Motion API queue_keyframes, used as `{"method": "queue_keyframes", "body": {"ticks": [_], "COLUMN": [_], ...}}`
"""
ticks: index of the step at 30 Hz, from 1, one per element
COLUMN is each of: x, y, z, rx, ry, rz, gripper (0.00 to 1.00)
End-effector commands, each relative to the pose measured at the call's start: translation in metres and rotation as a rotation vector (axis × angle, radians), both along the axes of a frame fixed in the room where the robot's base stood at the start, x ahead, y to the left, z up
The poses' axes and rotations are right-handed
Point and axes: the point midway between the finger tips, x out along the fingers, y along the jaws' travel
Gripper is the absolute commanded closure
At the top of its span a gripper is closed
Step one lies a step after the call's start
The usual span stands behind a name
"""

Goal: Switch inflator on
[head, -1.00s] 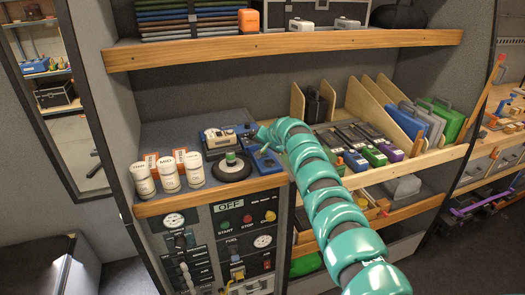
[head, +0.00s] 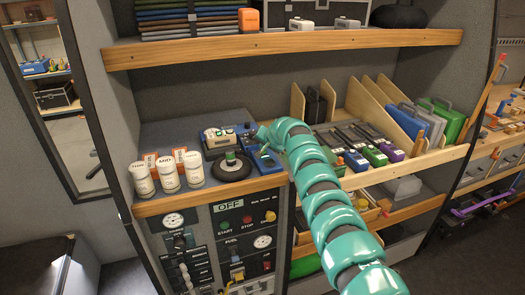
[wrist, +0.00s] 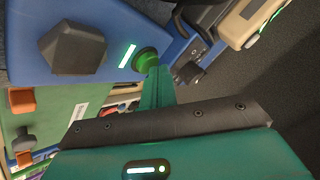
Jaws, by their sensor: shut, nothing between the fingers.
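A blue unit (wrist: 85,25) fills the upper left of the wrist view. It has a dark faceted knob, a lit green strip (wrist: 127,56) and a round green button (wrist: 146,60). It appears to be the inflator, though no label is readable. In the head view a blue unit (head: 266,161) sits on the counter beneath my gripper (head: 262,146). My gripper (wrist: 157,84) is shut and empty. In the wrist view its tip is at the green button's lower edge; whether it presses or only overlaps it I cannot tell.
A cream-topped device (head: 220,138) stands close by to the left, with a black disc (head: 231,167) in front of it. Several white canisters (head: 168,172) stand further left. Tools on a sloped shelf (head: 425,163) lie to the right. A wooden shelf (head: 290,48) runs above.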

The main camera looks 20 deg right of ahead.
Motion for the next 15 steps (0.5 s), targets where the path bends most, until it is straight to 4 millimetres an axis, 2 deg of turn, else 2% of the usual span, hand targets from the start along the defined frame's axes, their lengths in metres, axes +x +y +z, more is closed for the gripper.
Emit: {"method": "queue_keyframes", "body": {"ticks": [7,15], "x": [0.000,0.000], "y": [0.000,0.000], "z": [0.005,0.028], "rx": [0.000,0.000], "ry": [-0.001,-0.001], "rz": [0.000,0.001], "gripper": [1.00,1.00]}}
